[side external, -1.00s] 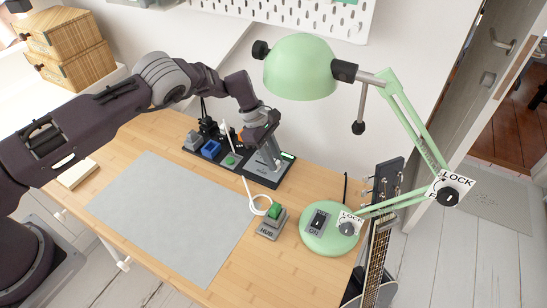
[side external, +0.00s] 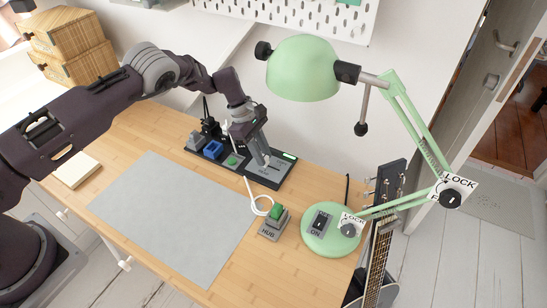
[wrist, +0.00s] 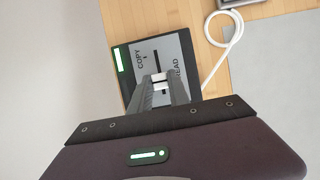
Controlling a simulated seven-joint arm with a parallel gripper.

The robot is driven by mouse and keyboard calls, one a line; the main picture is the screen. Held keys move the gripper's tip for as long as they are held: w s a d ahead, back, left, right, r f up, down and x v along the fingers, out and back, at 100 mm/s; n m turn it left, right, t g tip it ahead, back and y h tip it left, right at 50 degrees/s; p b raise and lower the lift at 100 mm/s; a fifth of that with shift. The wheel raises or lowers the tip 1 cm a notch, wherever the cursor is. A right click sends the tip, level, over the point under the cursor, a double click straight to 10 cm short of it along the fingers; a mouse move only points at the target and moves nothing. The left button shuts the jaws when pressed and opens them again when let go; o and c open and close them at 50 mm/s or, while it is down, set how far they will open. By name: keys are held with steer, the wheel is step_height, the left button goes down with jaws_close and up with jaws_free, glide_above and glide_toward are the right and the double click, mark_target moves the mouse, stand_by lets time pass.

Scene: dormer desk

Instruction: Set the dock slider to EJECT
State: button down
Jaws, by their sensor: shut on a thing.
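The dock (side external: 270,184) is a black base on the desk with a grey slider panel and a lit green display (side external: 289,156) at its right end. In the wrist view the grey slider panel (wrist: 175,50) shows a dark slot and the words COPY and READ; I cannot read EJECT. My gripper (side external: 266,162) reaches down onto the panel from the upper left, tilted. In the wrist view its fingertips (wrist: 160,80) are closed together at the slot, on the slider knob, which they mostly hide. The slider's exact setting cannot be told.
Left on the dock are a blue block (side external: 212,149) and a green button (side external: 231,161). A white cable (side external: 250,192) runs to the hub (side external: 273,226). The green lamp (side external: 303,68) stands right. The grey mat (side external: 175,215) is clear.

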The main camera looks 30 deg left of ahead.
steer(key=shift+a, duration=1.05)
steer(key=c, duration=1.2)
jaws_free()
steer(key=v, duration=0.7)
steer(key=shift+r, duration=0.2)
